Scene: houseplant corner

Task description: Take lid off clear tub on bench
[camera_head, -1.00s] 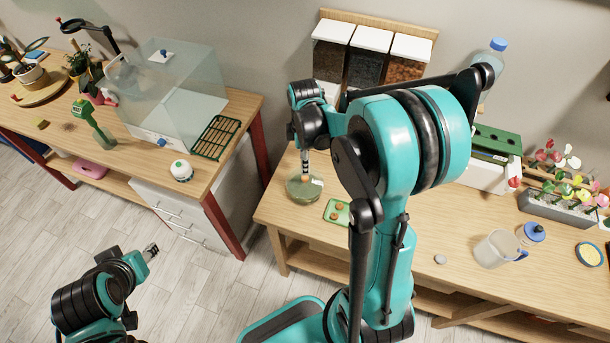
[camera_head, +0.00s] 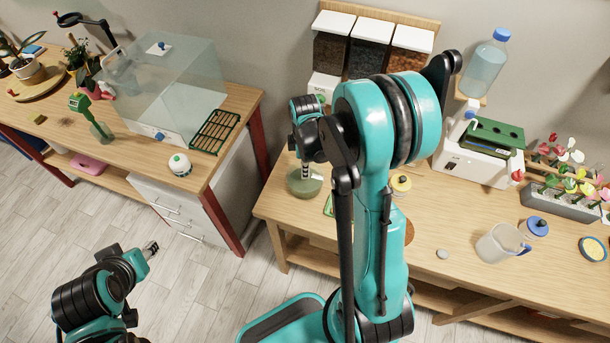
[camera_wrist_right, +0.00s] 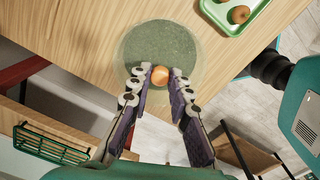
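The clear tub (camera_head: 316,187) stands at the left end of the right bench, with its round green lid (camera_wrist_right: 160,45) on top. My right gripper (camera_head: 305,174) points down over the tub. In the right wrist view its fingertips (camera_wrist_right: 160,78) lie on both sides of the knob with no clear gap, and appear shut on it. The lid shows no visible lift. My left gripper (camera_head: 152,249) hangs over the floor at lower left, away from both benches; its opening is too small to judge.
A green tray (camera_wrist_right: 238,12) with brown round things lies beside the tub. A white dispenser (camera_head: 325,87) stands behind it. A jug (camera_head: 498,243) and a planter (camera_head: 563,203) stand farther right. The left bench holds a clear case (camera_head: 175,85) and a green rack (camera_head: 215,132).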

